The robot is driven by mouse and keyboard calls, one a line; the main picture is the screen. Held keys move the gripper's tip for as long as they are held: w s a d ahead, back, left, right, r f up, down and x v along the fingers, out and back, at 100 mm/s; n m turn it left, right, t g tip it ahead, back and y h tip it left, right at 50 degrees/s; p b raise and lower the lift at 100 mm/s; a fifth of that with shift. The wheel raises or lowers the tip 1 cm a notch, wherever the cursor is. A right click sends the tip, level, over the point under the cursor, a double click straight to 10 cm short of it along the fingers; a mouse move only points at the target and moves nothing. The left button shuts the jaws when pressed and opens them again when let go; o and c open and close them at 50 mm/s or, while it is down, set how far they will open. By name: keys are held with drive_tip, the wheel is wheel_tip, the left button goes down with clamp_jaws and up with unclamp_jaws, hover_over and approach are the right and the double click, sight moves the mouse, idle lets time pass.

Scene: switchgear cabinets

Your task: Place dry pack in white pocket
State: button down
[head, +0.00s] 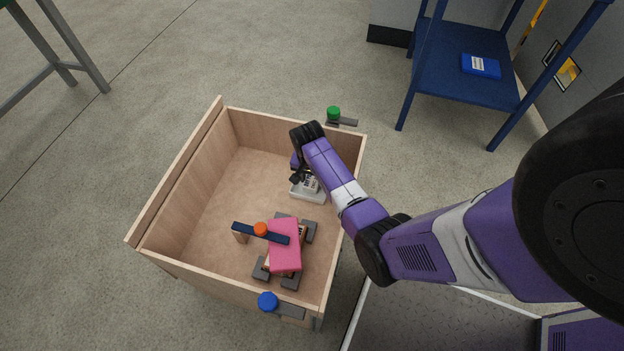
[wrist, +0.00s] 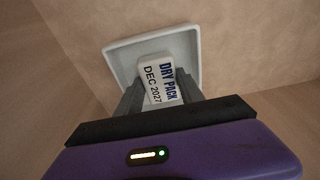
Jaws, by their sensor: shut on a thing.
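The dry pack (wrist: 160,84) is a small white packet labelled "DRY PACK DEC 2027". My gripper (wrist: 162,100) is shut on it, with a dark finger on each side. The white pocket (wrist: 125,56) is a shallow white tray on the wooden floor. In the wrist view the packet overlaps the pocket's middle; I cannot tell whether it touches the pocket's bottom. In the head view my gripper (head: 303,180) points down at the white pocket (head: 308,197) near the box's right wall, and the arm hides part of both.
The wooden box (head: 180,180) has raised walls around the pocket. A pink block (head: 285,245) sits on grey supports beside a dark bar with an orange knob (head: 260,229). Green (head: 333,113) and blue (head: 268,301) knobs are at the rim. A blue shelf (head: 465,75) stands behind.

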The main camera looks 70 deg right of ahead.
sight(310, 185)
drive_tip(key=c, duration=0.7)
unclamp_jaws()
drive_tip(key=shift+f, duration=0.1)
drive_tip(key=shift+c, duration=0.2)
wheel_tip(310, 185, up, 12)
drive_tip(key=a+p, duration=0.1)
drive_tip(key=p, duration=0.3)
drive_tip(key=shift+s+a, duration=0.15)
drive_tip(key=shift+a, duration=0.25)
